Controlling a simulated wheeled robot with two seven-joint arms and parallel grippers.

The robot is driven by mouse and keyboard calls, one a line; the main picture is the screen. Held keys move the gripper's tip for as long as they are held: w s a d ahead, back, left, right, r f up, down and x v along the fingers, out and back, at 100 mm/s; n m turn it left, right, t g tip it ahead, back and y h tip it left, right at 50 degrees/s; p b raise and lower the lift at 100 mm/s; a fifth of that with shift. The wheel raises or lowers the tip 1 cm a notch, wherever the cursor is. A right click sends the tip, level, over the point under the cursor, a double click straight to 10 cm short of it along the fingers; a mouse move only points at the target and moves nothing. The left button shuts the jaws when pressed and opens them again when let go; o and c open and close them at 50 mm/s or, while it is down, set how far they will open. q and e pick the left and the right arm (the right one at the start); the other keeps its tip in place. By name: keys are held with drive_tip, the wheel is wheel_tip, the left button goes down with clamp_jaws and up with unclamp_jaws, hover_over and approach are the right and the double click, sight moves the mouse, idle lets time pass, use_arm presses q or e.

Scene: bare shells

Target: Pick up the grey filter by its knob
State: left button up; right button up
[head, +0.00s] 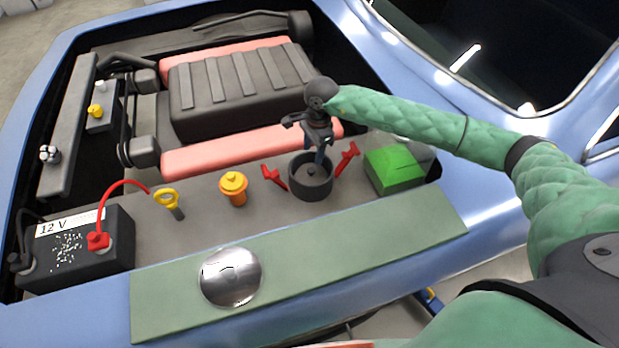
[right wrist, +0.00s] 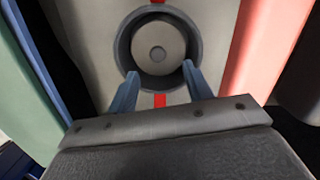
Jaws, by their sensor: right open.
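The grey filter (right wrist: 145,39) is a round disc with a small round knob (right wrist: 157,54) at its centre. It sits down inside a dark round housing (head: 311,188), which also shows in the right wrist view (right wrist: 122,45). My right gripper (head: 320,158) points down over the housing. In the right wrist view its blue fingers (right wrist: 159,72) are open and empty, apart from each other at the near side of the knob. In the head view the gripper partly covers the housing's far rim. My left gripper is not in view.
Two red levers (head: 273,177) (head: 347,158) stand open on either side of the housing. A green box (head: 393,170) is to the right, an orange cap (head: 234,188) to the left. A green mat (head: 350,250) with a shiny metal dish (head: 231,277) lies in front.

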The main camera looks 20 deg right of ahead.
sight(311, 170)
drive_tip(key=shift+s+a+f, duration=0.1)
drive_tip(key=shift+f, duration=1.5)
drive_tip(key=shift+s+a+f, duration=0.1)
drive_tip(key=shift+f, duration=1.5)
clamp_jaws()
